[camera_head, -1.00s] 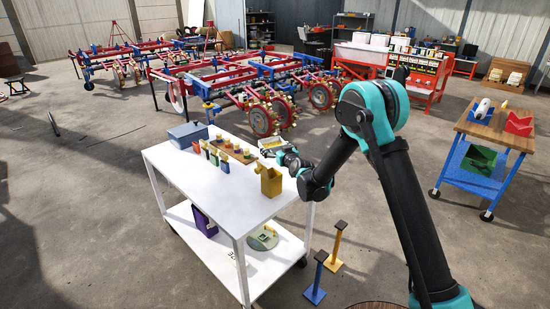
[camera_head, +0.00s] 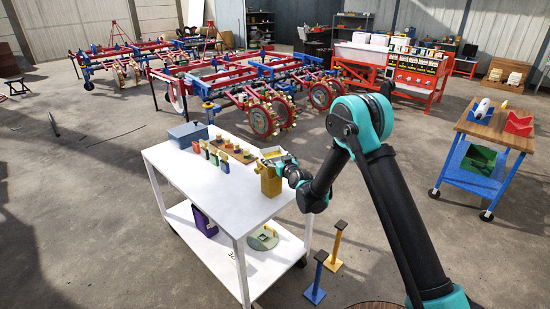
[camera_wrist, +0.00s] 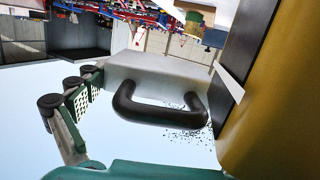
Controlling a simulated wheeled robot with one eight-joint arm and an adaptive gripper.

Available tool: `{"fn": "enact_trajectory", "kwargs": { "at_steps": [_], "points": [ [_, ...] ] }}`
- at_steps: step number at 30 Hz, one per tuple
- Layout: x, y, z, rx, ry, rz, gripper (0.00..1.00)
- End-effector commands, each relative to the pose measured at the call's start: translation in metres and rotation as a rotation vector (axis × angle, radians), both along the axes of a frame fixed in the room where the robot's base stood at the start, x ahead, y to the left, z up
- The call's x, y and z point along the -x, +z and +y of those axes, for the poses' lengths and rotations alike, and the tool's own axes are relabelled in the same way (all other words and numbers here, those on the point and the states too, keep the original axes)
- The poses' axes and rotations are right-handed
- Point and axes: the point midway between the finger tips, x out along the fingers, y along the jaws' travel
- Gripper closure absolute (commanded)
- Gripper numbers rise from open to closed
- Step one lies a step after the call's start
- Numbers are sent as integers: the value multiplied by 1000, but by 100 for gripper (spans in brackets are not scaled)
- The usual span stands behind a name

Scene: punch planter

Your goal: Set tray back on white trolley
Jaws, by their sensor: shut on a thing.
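The tray (camera_head: 272,154) is pale with a yellowish inside. In the head view it is at the right far edge of the white trolley (camera_head: 226,190), just behind the yellow box (camera_head: 271,181). My gripper (camera_head: 287,165) is at the tray's right side and shut on it. In the wrist view the tray shows as a grey body (camera_wrist: 160,70) with a black loop handle (camera_wrist: 160,112). My gripper's teal finger with black rollers (camera_wrist: 72,105) shows left of it; the actual grip contact is hidden. I cannot tell whether the tray touches the trolley top.
A yellow surface (camera_wrist: 285,110) stands very close at right in the wrist view. Small black specks lie near the handle. A blue cart (camera_head: 480,165) stands at right.

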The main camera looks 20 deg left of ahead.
Motion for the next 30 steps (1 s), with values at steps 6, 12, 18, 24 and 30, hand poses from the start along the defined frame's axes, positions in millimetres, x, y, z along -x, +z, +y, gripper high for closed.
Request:
{"fn": "enact_trajectory", "kwargs": {
  "at_steps": [6, 12, 18, 24, 30],
  "points": [
    [0, -6, 0, 0, 0, 0, 42],
    [0, -6, 0, 0, 0, 0, 0],
    [0, -6, 0, 0, 0, 0, 0],
    [0, 4, 0, 0, 0, 0, 0],
    [23, 12, -23, -1, 0, 1, 0]
  ]
}}
